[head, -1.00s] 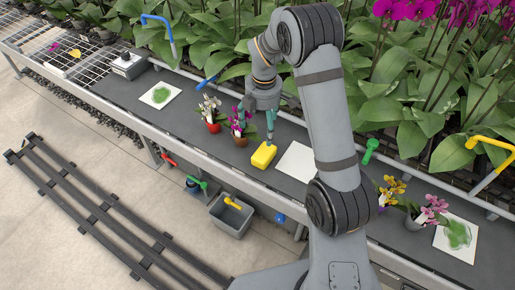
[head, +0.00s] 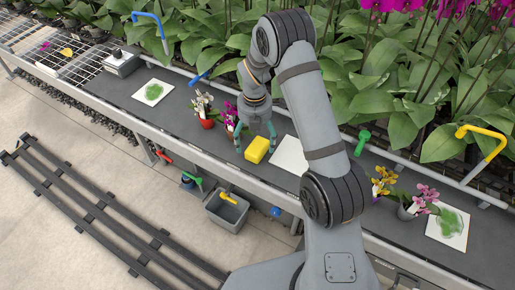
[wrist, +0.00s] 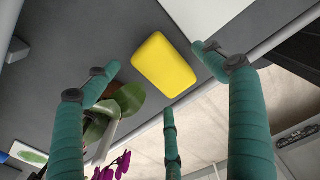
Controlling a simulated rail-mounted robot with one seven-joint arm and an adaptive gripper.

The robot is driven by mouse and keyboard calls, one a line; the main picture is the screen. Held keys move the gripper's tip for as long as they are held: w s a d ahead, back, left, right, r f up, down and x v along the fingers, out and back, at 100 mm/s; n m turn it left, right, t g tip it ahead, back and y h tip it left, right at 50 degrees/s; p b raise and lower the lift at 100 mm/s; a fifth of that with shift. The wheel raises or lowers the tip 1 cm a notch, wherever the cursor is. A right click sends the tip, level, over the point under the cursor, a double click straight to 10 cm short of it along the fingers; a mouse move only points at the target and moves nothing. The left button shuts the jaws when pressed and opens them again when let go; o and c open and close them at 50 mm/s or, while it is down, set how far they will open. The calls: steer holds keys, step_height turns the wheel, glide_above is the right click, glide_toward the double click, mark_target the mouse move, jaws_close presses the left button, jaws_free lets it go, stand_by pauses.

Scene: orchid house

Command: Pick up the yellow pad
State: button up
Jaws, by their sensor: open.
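The yellow pad (head: 257,149) is a rounded block lying on the dark bench top, near the bench's front edge. It also shows whole in the wrist view (wrist: 165,64). My gripper (head: 255,138) has teal fingers and is open and empty, pointing down close above the pad. In the wrist view the spread fingers (wrist: 157,75) stand around the pad, to its left, right and below it in the picture. I see no finger touching it.
A purple orchid (head: 229,118) stands just left of the pad, close to one finger; its leaves show in the wrist view (wrist: 125,100). A white sheet (head: 290,155) lies to the right. A grey bin (head: 226,212) hangs below the front edge.

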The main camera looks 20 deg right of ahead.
mark_target(254, 144)
steer(key=shift+w+a+f, duration=0.1)
steer(key=shift+f, duration=1.35)
steer(key=shift+c, duration=1.4)
steer(key=c, duration=1)
steer(key=shift+o, duration=0.2)
step_height(254, 144, up, 10)
steer(key=shift+r, duration=0.1)
steer(key=o, duration=0.6)
steer(key=c, duration=0.5)
